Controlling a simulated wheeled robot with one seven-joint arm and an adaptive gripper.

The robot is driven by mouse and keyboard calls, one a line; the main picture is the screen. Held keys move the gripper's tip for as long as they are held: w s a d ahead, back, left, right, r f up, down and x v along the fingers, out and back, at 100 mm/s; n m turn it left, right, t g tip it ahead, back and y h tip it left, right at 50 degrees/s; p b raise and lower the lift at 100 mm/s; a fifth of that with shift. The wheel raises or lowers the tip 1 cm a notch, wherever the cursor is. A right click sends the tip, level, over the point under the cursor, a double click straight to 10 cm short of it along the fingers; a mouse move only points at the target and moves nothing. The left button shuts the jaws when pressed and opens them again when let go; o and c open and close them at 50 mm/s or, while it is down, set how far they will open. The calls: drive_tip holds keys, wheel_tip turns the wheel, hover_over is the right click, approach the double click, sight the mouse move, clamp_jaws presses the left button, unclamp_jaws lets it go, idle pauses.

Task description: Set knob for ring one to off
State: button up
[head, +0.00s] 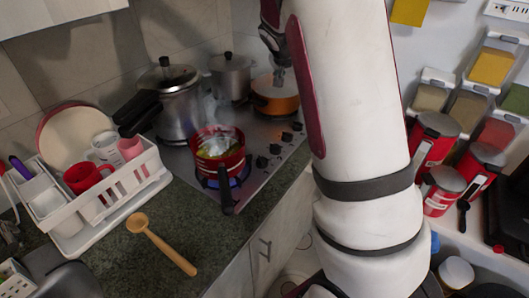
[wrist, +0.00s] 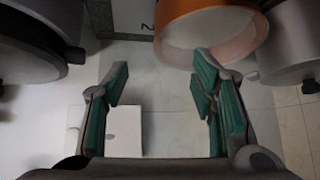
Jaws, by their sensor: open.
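The stove knobs are small dark knobs in a row along the front edge of the steel stove (head: 240,185). The nearest knob (head: 262,162) is beside the red pot (head: 222,163), and the farthest knob (head: 297,126) is towards the orange pan (head: 272,97). A blue flame (head: 222,183) burns under the red pot. I cannot tell which knob belongs to ring one. No knob shows clearly there.
A pressure cooker (head: 178,100) and a steel pot (head: 231,76) stand at the back of the stove. A dish rack (head: 95,205) and wooden spoon (head: 160,243) are on the left counter. Red canisters (head: 432,138) and spice dispensers (head: 490,66) line the right side.

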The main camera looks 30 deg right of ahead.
drive_tip(key=w+r+n+t, duration=0.3)
drive_tip(key=w+n, duration=0.2)
drive_tip(key=n, duration=0.1)
drive_tip(key=n+g+y+p, duration=0.2)
drive_tip(key=n+g+y, duration=0.7)
drive_tip(key=n, duration=1.2)
approach(263, 158)
drive_tip(key=f, duration=0.3)
drive_tip(key=a+f+t+y, duration=0.1)
drive_tip(key=f, duration=0.2)
drive_tip(key=f+t+y+p, duration=0.1)
drive_tip(key=f, duration=0.2)
drive_tip(key=shift+s+a, duration=0.25)
drive_tip(key=shift+s, duration=0.1)
